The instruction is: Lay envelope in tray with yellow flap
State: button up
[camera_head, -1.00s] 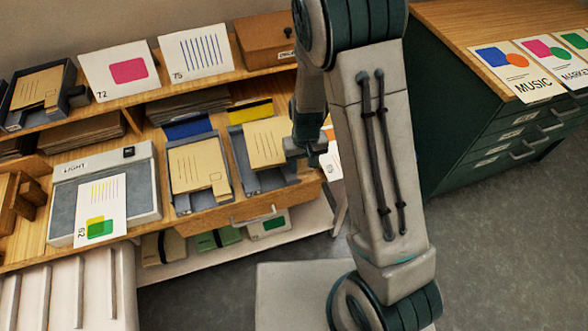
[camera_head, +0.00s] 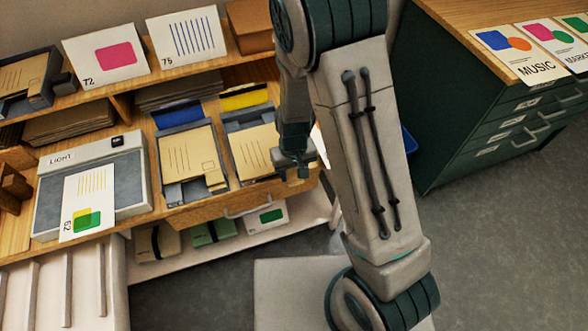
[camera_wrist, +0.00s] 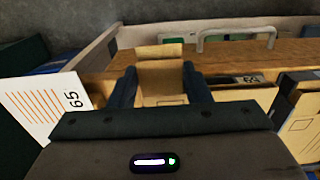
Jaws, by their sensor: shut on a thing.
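The tan envelope (camera_head: 254,151) with printed lines lies over the grey tray (camera_head: 247,117) with the yellow flap (camera_head: 245,98), in the head view. It looks low and nearly flat within the tray outline; whether it touches the tray floor cannot be told. My gripper (camera_head: 292,160) is at the envelope's right edge, and its fingertips are partly hidden by my arm. In the wrist view my gripper (camera_wrist: 160,88) has its two dark fingers either side of a tan piece (camera_wrist: 160,72), shut on the envelope.
A tray with a blue flap (camera_head: 180,116) holding another envelope (camera_head: 190,158) stands just left. A light box (camera_head: 125,190) with a card is further left. A green cabinet (camera_head: 455,125) stands right. A white card marked 65 (camera_wrist: 42,105) shows in the wrist view.

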jog(key=o, duration=1)
jog(key=shift+o, duration=0.2)
jog(key=shift+r, duration=0.1)
notch_tip(320, 180, up, 14)
